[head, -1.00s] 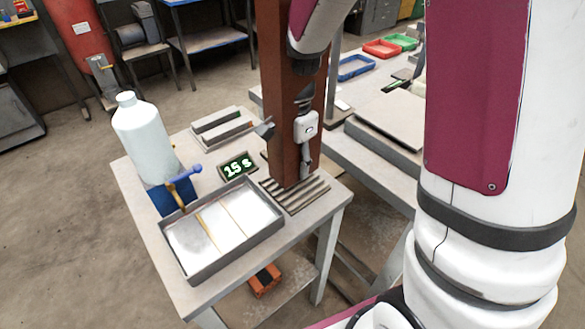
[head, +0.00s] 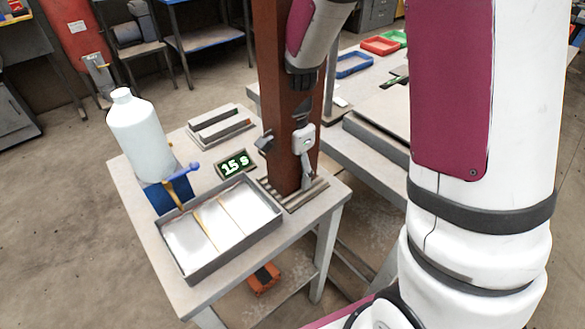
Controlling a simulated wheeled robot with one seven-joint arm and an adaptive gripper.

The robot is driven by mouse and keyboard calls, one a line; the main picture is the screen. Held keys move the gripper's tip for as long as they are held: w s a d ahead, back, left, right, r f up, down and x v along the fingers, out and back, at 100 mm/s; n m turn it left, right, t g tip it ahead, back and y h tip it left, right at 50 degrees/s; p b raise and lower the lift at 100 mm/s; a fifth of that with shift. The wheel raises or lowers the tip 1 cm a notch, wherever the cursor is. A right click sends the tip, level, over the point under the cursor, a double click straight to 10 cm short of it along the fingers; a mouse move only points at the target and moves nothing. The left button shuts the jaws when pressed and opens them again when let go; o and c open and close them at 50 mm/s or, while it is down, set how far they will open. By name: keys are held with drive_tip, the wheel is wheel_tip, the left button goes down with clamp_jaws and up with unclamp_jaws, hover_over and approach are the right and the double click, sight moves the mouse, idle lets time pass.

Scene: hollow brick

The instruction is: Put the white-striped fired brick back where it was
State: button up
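I cannot make out a white-striped fired brick in this view. My gripper (head: 288,143) is low beside a tall red-brown upright (head: 278,60), above a slatted rack (head: 318,190) on the small table. A dark finger part shows left of the upright and a pale part of the gripper shows on its right. Two long grey bars (head: 222,126) lie on the table behind a sign reading "15 s" (head: 236,164).
A grey-rimmed tray (head: 240,253) with white content fills the table's front. A white bottle (head: 140,135) stands at the left by a blue block (head: 168,197). An orange object (head: 263,279) is beneath the table. Blue (head: 354,65) and red (head: 380,46) trays lie on the bench behind.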

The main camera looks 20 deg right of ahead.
sight(293, 162)
wheel_tip(293, 162, up, 12)
drive_tip(key=shift+s+r+p, duration=0.1)
drive_tip(key=shift+r+p, duration=0.15)
drive_tip(key=shift+p, duration=0.7)
drive_tip(key=s+r+n, duration=0.2)
drive_tip(key=s+n, duration=0.2)
drive_tip(key=s, duration=0.4)
drive_tip(key=s+r+n+t, duration=0.1)
drive_tip(key=s+r+n, duration=0.2)
drive_tip(key=s+n, duration=0.2)
drive_tip(key=s+r+n+t, duration=0.1)
drive_tip(key=s+r+n, duration=0.2)
drive_tip(key=s, duration=0.9)
drive_tip(key=shift+r+n, duration=0.15)
drive_tip(key=shift+n, duration=1.05)
wheel_tip(293, 162, up, 10)
drive_tip(key=t+p, duration=0.2)
drive_tip(key=p, duration=0.6)
drive_tip(key=shift+d+f, duration=0.15)
drive_tip(key=shift+f, duration=0.1)
